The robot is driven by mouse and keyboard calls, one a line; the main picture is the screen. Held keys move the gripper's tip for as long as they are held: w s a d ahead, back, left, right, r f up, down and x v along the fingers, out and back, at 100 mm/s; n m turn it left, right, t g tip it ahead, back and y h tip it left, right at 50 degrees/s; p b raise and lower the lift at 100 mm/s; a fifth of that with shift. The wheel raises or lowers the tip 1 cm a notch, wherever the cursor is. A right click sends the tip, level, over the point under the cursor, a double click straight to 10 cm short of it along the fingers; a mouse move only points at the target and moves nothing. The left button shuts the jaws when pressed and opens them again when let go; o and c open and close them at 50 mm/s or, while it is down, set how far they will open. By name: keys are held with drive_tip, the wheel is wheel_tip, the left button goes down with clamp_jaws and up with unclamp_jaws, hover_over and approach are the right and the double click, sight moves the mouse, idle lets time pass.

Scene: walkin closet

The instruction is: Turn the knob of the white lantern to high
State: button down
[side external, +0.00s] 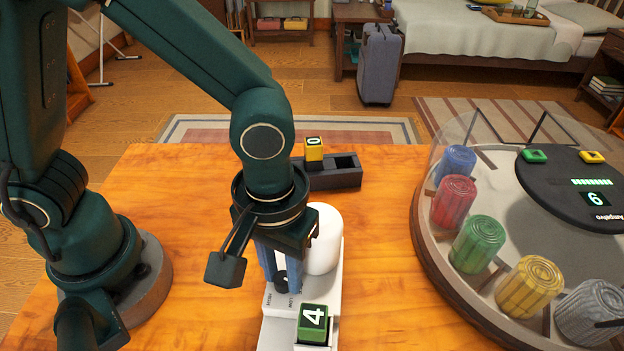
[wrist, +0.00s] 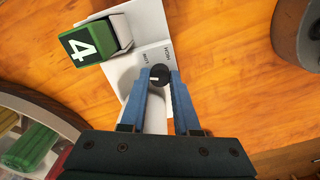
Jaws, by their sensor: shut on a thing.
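The white lantern (side external: 323,243) stands on the wooden table, with a rounded white body and a long flat white base. Its small black knob (wrist: 159,72) sits on the base and also shows in the side view (side external: 281,283). A short pale mark on the knob points roughly left in the wrist view. In the side view my gripper (side external: 280,274) partly hides the lantern body.
A green block marked 4 (side external: 313,325) sits in a white holder at the base's near end. A dark tray (side external: 340,176) with a yellow block (side external: 314,150) is behind. A large round case (side external: 430,262) with colored rolls stands right.

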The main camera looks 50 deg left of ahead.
drive_tip(key=m, duration=1.1)
drive_tip(key=shift+m, duration=1.9)
drive_tip(key=c, duration=0.6)
unclamp_jaws()
